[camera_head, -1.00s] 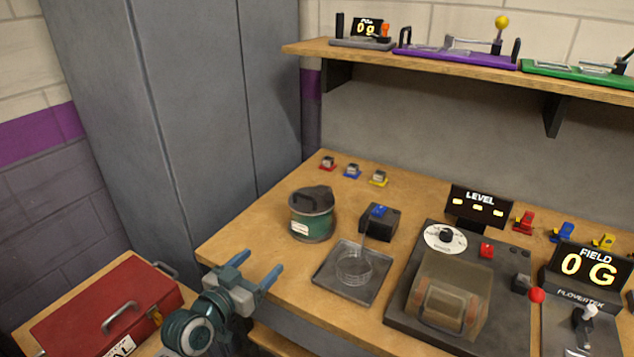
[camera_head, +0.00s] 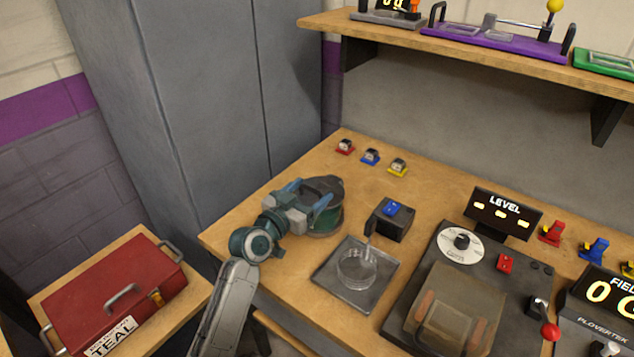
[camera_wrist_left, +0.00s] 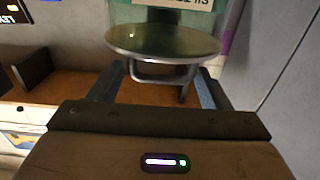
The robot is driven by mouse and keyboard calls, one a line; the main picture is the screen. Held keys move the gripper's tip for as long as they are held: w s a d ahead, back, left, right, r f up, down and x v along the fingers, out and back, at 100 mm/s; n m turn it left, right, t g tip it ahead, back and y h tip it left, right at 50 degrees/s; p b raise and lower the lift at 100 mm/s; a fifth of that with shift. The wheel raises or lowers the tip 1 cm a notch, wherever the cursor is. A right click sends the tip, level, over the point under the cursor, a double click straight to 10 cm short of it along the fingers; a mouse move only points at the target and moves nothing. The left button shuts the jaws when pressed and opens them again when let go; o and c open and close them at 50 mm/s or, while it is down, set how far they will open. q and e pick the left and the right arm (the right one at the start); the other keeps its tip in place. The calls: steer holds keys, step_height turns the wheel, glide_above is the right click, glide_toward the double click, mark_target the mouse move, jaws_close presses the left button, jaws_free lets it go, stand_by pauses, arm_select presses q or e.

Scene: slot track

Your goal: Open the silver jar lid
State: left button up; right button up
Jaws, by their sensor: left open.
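The jar (camera_head: 332,222) is a teal-green pot with a pale label, near the left edge of the bench. Its dark grey metal lid (camera_head: 325,186) is on, with a raised handle partly hidden by my gripper. In the left wrist view the lid (camera_wrist_left: 165,42) shows as a silver-rimmed disc against the jar, with the picture upside down. Its looped handle (camera_wrist_left: 150,74) lies between my fingers. My left gripper (camera_head: 306,195) is open at the lid, a finger on either side of the handle; contact cannot be told. My right gripper is out of view.
A grey tray (camera_head: 331,283) with a clear round dish stands right of the jar, beside a black box with a blue button (camera_head: 390,220). A machine with a clear cover (camera_head: 455,310) is further right. A red toolbox (camera_head: 110,295) sits lower left. A grey cabinet (camera_head: 190,110) stands behind.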

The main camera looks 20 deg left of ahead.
mark_target(316, 186)
arm_select(q)
steer(key=shift+x, duration=1.55)
steer(key=shift+c, duration=0.2)
